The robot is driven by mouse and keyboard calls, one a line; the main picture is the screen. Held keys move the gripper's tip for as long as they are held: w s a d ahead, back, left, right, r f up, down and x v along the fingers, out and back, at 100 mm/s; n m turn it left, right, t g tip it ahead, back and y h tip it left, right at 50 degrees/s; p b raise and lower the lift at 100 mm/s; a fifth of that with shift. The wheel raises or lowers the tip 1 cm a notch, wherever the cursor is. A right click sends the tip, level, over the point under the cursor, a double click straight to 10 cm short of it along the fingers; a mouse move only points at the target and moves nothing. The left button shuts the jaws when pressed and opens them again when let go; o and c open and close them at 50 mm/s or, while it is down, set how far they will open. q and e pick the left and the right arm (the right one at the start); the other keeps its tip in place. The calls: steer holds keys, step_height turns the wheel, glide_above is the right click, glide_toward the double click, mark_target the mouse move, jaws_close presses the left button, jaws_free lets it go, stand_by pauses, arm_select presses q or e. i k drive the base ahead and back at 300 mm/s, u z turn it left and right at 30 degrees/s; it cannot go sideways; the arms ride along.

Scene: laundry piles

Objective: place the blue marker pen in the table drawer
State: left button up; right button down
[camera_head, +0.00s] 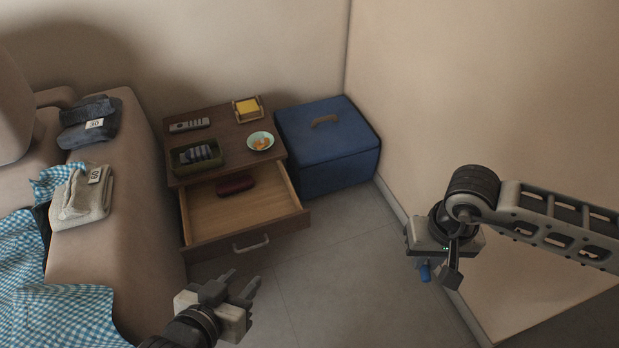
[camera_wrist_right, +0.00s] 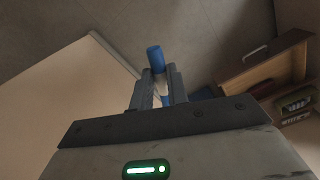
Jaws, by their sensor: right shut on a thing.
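The blue marker pen (camera_head: 425,273) is held in my right gripper (camera_head: 437,274), at the right above the floor. In the right wrist view the pen's blue end (camera_wrist_right: 155,58) sticks out beyond the closed fingers (camera_wrist_right: 159,76), with a pale part of it between them. The table drawer (camera_head: 222,217) is pulled open under the small wooden table (camera_head: 217,123), and it also shows in the right wrist view (camera_wrist_right: 262,72). A dark red case (camera_head: 235,184) lies in the drawer towards the back. My left gripper (camera_head: 241,282) is open and empty, in front of and below the drawer.
On the table are a remote (camera_head: 189,125), a green tray (camera_head: 174,161) with striped contents, a small plate (camera_head: 260,141) and a yellow notepad holder (camera_head: 248,108). A blue storage box (camera_head: 335,165) stands right of the table. A sofa with folded clothes is left. Much of the drawer floor is bare.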

mark_target(244, 219)
steer(key=i, duration=1.1)
steer(key=u, duration=2.05)
